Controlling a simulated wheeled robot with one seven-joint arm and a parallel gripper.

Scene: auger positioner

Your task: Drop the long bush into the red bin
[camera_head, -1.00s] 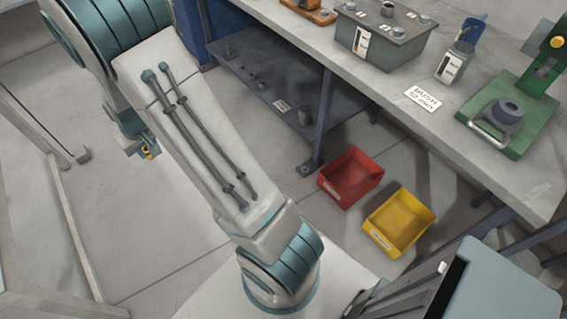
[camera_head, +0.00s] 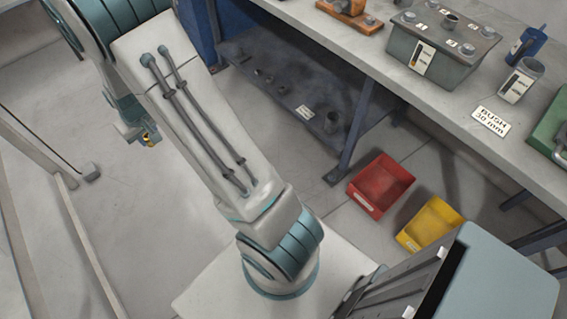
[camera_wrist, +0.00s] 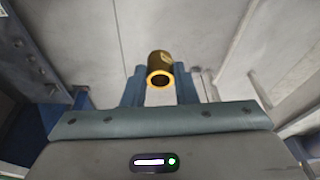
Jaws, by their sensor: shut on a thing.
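My gripper (camera_wrist: 160,88) is shut on a brass-coloured bush (camera_wrist: 159,66), a hollow cylinder whose open end faces the wrist camera. In the head view my gripper (camera_head: 148,138) hangs at the left above bare floor, with a small bit of the brass-coloured bush (camera_head: 147,139) showing at its tip. The red bin (camera_head: 368,206) stands on the floor at the right of centre, open at the top, beside the workbench. My gripper is well to the left of the bin, apart from it. The red bin does not show in the wrist view.
A yellow bin (camera_head: 408,240) stands just right of the red one. The workbench (camera_head: 440,100) and its lower shelf (camera_head: 290,95) with small parts lie behind the bins. A pale frame (camera_head: 62,205) stands at the far left. The floor under my gripper is clear.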

